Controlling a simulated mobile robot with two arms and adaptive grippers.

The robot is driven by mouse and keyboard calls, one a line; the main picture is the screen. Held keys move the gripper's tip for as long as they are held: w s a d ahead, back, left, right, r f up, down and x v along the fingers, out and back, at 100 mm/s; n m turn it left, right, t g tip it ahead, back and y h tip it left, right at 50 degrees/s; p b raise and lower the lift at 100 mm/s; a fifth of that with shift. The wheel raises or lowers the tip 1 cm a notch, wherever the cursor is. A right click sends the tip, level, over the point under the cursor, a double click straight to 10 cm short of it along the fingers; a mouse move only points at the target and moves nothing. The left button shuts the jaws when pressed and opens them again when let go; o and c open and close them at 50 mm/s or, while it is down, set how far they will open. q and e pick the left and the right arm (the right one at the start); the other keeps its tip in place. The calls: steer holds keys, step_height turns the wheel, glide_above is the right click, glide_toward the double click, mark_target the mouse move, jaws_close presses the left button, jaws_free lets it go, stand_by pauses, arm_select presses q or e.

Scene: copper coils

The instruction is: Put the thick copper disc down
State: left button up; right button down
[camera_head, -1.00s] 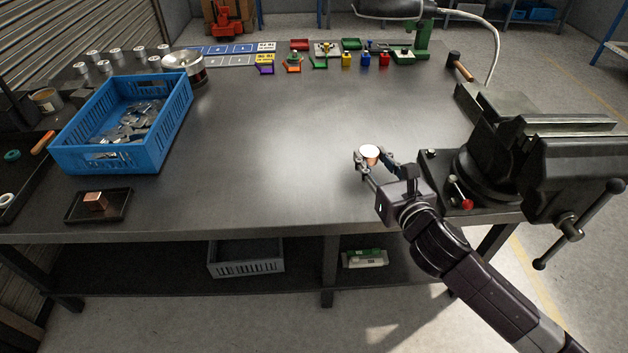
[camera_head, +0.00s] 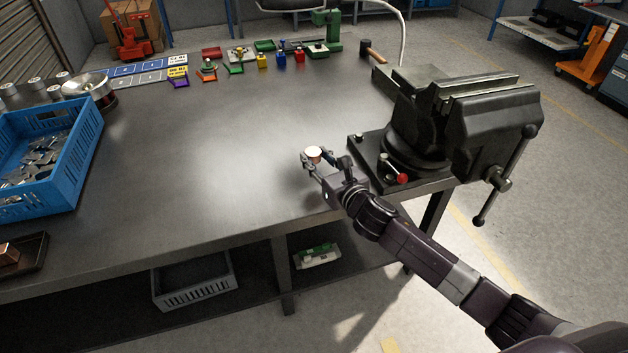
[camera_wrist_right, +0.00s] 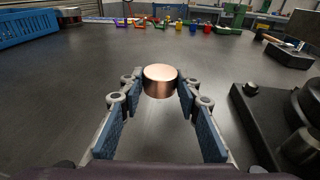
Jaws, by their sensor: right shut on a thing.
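The thick copper disc (camera_wrist_right: 160,81) sits between the fingertips of my right gripper (camera_wrist_right: 159,88) in the right wrist view. The fingers are shut on its sides, and its flat top faces up. In the head view the disc (camera_head: 314,152) looks pale on top, and my right gripper (camera_head: 317,160) holds it over the front right part of the workbench (camera_head: 215,150). I cannot tell the exact gap between disc and bench. My left gripper is not in view.
A large black vise (camera_head: 445,115) stands close right of my right gripper. A blue crate (camera_head: 75,165) of metal pieces is at the left, with a small dark tray (camera_head: 36,262) in front. Coloured small parts line the back. The bench middle is clear.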

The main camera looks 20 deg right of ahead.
mark_target(317, 184)
steer(key=shift+f+b, duration=0.55)
steer(key=shift+f, duration=2.8)
steer(key=shift+f, duration=0.1)
steer(key=c, duration=1.4)
jaws_free()
steer(key=shift+f, duration=0.1)
steer(key=shift+c, duration=0.2)
steer(key=shift+s, duration=0.15)
steer(key=v, duration=1.2)
